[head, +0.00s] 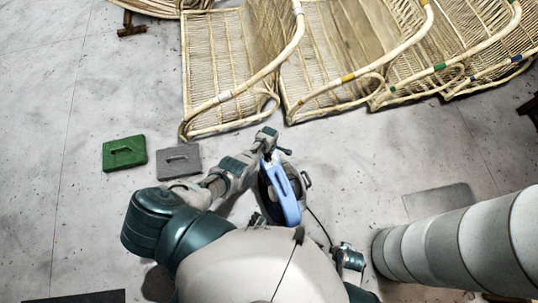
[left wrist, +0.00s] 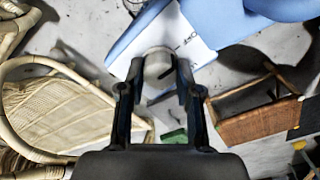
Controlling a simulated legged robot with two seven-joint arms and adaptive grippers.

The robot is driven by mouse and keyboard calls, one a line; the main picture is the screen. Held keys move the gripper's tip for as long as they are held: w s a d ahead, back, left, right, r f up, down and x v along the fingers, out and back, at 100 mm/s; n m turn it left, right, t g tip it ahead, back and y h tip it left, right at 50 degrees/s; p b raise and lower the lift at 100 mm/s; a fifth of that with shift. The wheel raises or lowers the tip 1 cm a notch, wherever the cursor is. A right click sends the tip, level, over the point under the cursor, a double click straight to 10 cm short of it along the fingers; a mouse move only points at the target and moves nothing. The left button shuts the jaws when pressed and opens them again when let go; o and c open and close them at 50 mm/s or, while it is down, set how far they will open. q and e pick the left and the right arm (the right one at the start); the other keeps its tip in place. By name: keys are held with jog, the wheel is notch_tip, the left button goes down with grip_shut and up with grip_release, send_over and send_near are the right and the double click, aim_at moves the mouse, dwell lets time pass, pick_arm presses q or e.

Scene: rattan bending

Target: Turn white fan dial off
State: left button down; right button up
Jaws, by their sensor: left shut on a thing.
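The blue fan (head: 286,196) stands on the floor in front of me in the head view, with a dark round grille. In the left wrist view its blue body (left wrist: 228,20) carries a white panel (left wrist: 194,48) printed with "OFF". A grey-white round dial (left wrist: 158,64) sits on that panel. My left gripper (left wrist: 159,76) is shut on the dial, one finger on each side. In the head view the left gripper (head: 274,152) is at the fan's top, and the dial is hidden there. Part of my right arm shows near the bottom, but no right fingers can be made out.
Several rattan chair frames (head: 230,75) stand along the back. A green block (head: 124,153) and a grey block (head: 178,161) lie on the floor to the left. A large grey ribbed duct (head: 460,245) is at the right. A brown woven box (left wrist: 250,122) shows in the wrist view.

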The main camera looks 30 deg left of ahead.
pick_arm(q)
jog(key=shift+w, duration=0.1)
dwell(0.4)
jog(key=c, duration=0.8)
grip_release()
jog(key=shift+r, duration=5.95)
